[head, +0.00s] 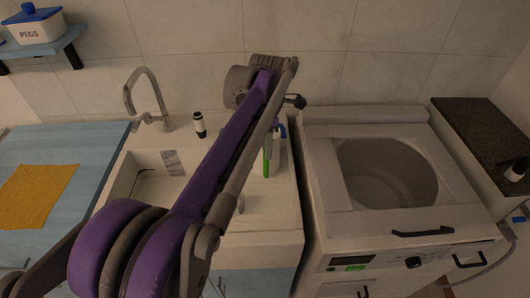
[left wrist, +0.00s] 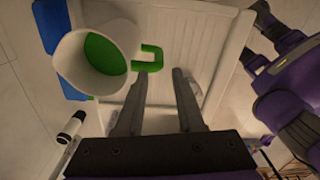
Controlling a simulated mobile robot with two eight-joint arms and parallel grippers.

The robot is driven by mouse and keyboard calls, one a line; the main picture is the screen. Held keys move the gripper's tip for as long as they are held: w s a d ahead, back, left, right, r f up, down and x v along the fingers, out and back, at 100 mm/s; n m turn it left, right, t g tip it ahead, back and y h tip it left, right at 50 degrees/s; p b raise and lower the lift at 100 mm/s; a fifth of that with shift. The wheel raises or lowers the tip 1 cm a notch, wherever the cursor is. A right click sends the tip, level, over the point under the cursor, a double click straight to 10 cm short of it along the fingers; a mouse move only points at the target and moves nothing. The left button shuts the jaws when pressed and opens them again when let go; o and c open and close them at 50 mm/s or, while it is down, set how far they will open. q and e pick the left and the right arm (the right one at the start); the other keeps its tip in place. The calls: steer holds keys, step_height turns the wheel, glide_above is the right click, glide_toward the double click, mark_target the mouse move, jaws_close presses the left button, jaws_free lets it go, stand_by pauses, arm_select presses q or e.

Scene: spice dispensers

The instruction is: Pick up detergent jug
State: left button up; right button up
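In the left wrist view, a white round vessel with a green inside (left wrist: 105,53), possibly part of the detergent jug, is near the top left. A green loop like a handle (left wrist: 148,58) is at its right. In the head view, a narrow green part (head: 267,158) and a blue part (head: 282,131) show beside my arm, which hides most of what is there. My left gripper (left wrist: 158,88) has its fingers apart with nothing seen between them; the green loop appears beyond the tips. My right gripper cannot be made out.
A sink (head: 140,177) with a tap (head: 147,92) is at the left, with a small black-and-white bottle (head: 199,124) behind it. An open-topped washing machine (head: 375,218) stands at the right. A yellow cloth (head: 38,196) lies on the blue counter (head: 90,150).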

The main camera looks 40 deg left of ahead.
arm_select(q)
glide_above(267, 169)
step_height(267, 169, down, 4)
steer(key=shift+w+a+f, duration=0.1)
steer(key=shift+w+a, duration=0.05)
steer(key=shift+w+a+f, duration=0.1)
steer(key=shift+f, duration=1.4)
steer(key=shift+w+a+f, duration=0.1)
steer(key=shift+f, duration=1.35)
jaws_close()
steer(key=shift+r, duration=0.1)
